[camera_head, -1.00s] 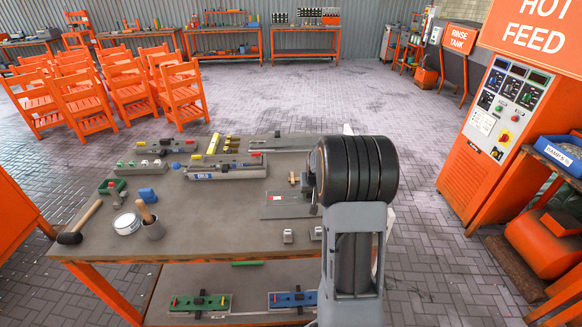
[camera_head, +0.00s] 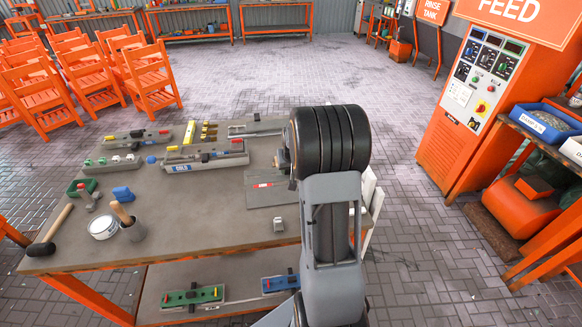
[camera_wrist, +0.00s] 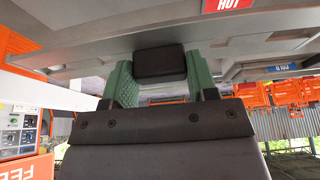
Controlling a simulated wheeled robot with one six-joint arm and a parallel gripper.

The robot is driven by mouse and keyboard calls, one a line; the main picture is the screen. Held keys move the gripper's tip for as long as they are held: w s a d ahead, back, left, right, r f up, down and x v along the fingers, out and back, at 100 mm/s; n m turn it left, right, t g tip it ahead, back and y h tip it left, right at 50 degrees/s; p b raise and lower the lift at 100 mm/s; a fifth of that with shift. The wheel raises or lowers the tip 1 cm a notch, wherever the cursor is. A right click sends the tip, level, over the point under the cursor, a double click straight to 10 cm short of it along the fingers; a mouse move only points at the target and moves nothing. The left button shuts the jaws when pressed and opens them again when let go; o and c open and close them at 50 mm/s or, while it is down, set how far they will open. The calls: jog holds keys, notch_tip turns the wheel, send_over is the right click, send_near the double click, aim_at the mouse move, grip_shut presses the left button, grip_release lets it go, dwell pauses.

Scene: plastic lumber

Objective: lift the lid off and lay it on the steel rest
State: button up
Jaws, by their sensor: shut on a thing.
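My gripper (camera_wrist: 160,82) shows in the wrist view, with green fingers on both sides of a black block (camera_wrist: 160,63). It is shut on this block, which looks like a handle; I cannot clearly make out the lid around it. In the head view my own arm hides the gripper and what it holds. A flat grey plate (camera_head: 262,198) with a red label lies on the bench left of my arm and may be the steel rest. A long grey mould (camera_head: 205,163) with a blue label sits behind it to the left.
Green (camera_head: 192,297) and blue (camera_head: 279,283) moulds lie on the lower shelf. The orange machine (camera_head: 479,110) stands right across open floor.

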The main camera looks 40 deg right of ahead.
jog(key=shift+f+b, duration=2.7)
jog(key=shift+f, duration=0.6)
jog(key=shift+f+b, duration=0.65)
jog(key=shift+b, duration=0.3)
jog(key=o, duration=1.4)
jog(key=shift+o, duration=0.3)
jog(key=shift+o, duration=1.2)
